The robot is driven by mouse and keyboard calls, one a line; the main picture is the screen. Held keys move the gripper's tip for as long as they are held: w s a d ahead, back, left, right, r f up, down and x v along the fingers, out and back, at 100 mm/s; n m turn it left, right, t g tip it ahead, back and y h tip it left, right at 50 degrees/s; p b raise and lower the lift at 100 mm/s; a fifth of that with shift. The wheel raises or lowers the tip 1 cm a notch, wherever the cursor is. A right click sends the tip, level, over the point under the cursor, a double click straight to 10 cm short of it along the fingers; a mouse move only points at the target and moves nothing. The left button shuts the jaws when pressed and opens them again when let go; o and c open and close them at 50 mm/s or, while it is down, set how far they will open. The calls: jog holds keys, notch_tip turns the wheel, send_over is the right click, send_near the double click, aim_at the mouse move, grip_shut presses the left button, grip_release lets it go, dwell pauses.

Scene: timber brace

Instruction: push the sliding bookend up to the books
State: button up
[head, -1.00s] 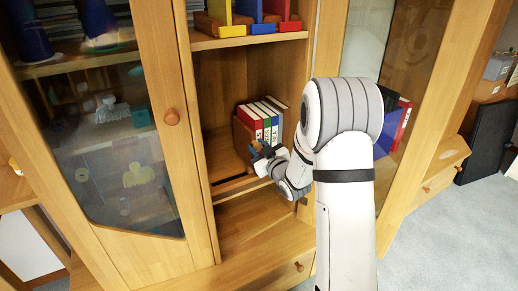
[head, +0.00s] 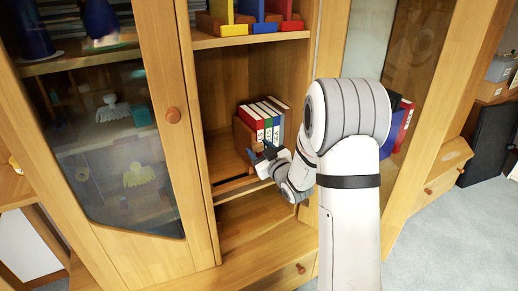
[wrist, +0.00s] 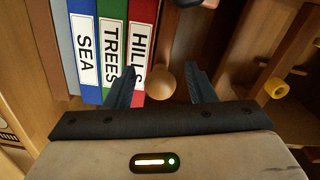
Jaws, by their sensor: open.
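The sliding bookend (head: 242,138) is a brown wooden piece at the left end of the books in the head view. The red, green and blue books (head: 264,122) stand upright to its right; a gap between them is hard to judge. The wrist view shows book spines lettered HILLS, TREES and SEA (wrist: 86,50). A round wooden knob (wrist: 161,82) shows between my fingers there, probably on the bookend. My gripper (head: 268,150) is in front of the books and bookend. In the wrist view my gripper (wrist: 163,85) is open, with one finger overlapping the spines.
The books stand on a shelf inside a wooden cabinet. Its left glass door (head: 120,150) has a round knob. The shelf above (head: 250,38) holds coloured pieces. The lower compartment (head: 250,215) looks empty. A yellow-ended wooden piece (wrist: 276,88) shows at the right of the wrist view.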

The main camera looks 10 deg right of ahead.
jog(key=v, duration=0.7)
jog(key=shift+p, duration=0.4)
jog(key=shift+r, duration=0.15)
jog(key=s+d+r+m+g+h+p, duration=0.1)
jog(key=s+r+m+g+h+p, duration=0.2)
jog(key=r+p, duration=0.45)
jog(key=s+d+r+m+g+h+p, duration=0.1)
jog(key=s+r+g+h+p, duration=0.25)
jog(key=r+p, duration=0.35)
jog(key=s+a+r+m+g+p, duration=0.1)
jog(key=s+r+g+p, duration=0.3)
jog(key=s, duration=0.8)
jog(key=s+a+r+m+g+p, duration=0.1)
jog(key=s+a+r+g+p, duration=0.2)
jog(key=s+r+p, duration=0.4)
jog(key=s+r+g+y, duration=0.1)
jog(key=s+r, duration=0.2)
jog(key=s, duration=0.2)
jog(key=shift+s+r+m+p, duration=0.3)
jog(key=shift+r+p, duration=0.1)
